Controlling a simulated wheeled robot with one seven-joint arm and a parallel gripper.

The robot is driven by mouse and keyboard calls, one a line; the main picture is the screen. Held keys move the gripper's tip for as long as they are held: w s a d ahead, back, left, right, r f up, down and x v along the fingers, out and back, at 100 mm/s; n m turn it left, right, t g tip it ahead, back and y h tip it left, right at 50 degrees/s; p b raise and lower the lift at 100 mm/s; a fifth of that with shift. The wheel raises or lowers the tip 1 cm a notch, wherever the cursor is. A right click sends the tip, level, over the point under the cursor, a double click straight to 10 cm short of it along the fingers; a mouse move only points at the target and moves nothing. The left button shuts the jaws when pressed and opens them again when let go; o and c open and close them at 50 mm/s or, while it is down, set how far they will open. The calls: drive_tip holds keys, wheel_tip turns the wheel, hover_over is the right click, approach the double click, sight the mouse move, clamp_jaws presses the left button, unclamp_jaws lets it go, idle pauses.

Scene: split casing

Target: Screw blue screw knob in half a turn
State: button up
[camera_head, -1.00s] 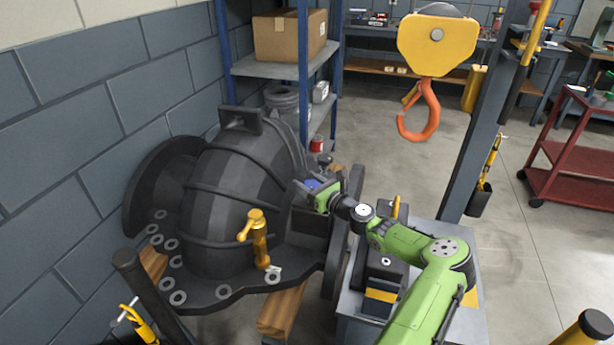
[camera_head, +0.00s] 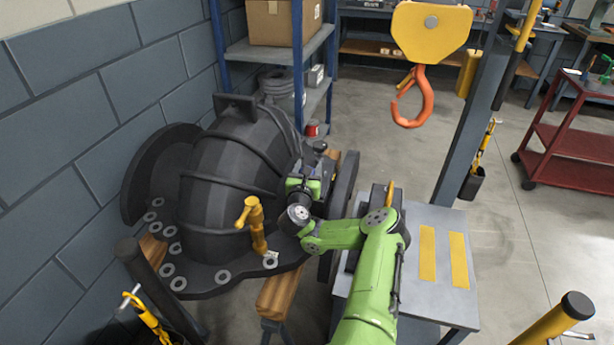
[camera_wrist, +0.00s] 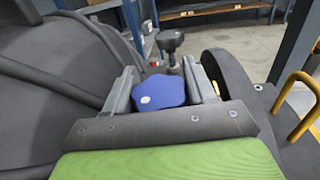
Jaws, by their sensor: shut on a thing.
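The blue screw knob (camera_wrist: 160,93) sits between the two grey fingers of my gripper (camera_wrist: 163,82) in the wrist view, a small pale round mark on its face. My gripper is shut on it. In the head view my gripper (camera_head: 298,170) is at the right side of the large black casing (camera_head: 232,165), close against it. I cannot make out the knob in the head view; my gripper and wrist cover that spot. The screw's shaft and seat are hidden.
A black knob on a stem (camera_wrist: 173,40) stands just beyond my gripper. A yellow valve-like fitting (camera_head: 252,222) rises from the casing flange. An orange hook (camera_head: 415,100) hangs at the upper right. A grey table (camera_head: 440,300) stands beside my arm.

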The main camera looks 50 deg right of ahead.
drive_tip(key=m+g+h+b, duration=0.2)
drive_tip(key=m+g+b, duration=0.1)
drive_tip(key=g, duration=0.1)
drive_tip(key=shift+s+r+g+b, duration=0.1)
drive_tip(key=shift+g+b, duration=0.25)
drive_tip(key=shift+g, duration=0.05)
drive_tip(key=shift+s+d+r+m+g+h+b, duration=0.1)
drive_tip(key=shift+m+g+h+b, duration=0.15)
drive_tip(key=shift+m+g, duration=0.5)
drive_tip(key=shift+s+d+r+m+g+h+b, duration=0.1)
drive_tip(key=shift+m+g+h+b, duration=0.15)
drive_tip(key=shift+m+g, duration=0.5)
drive_tip(key=shift+r+g, duration=0.1)
drive_tip(key=shift+g, duration=0.2)
drive_tip(key=o, duration=0.8)
drive_tip(key=shift+o, duration=0.7)
drive_tip(key=shift+f, duration=0.2)
wheel_tip(320, 180, up, 10)
drive_tip(key=p, duration=0.3)
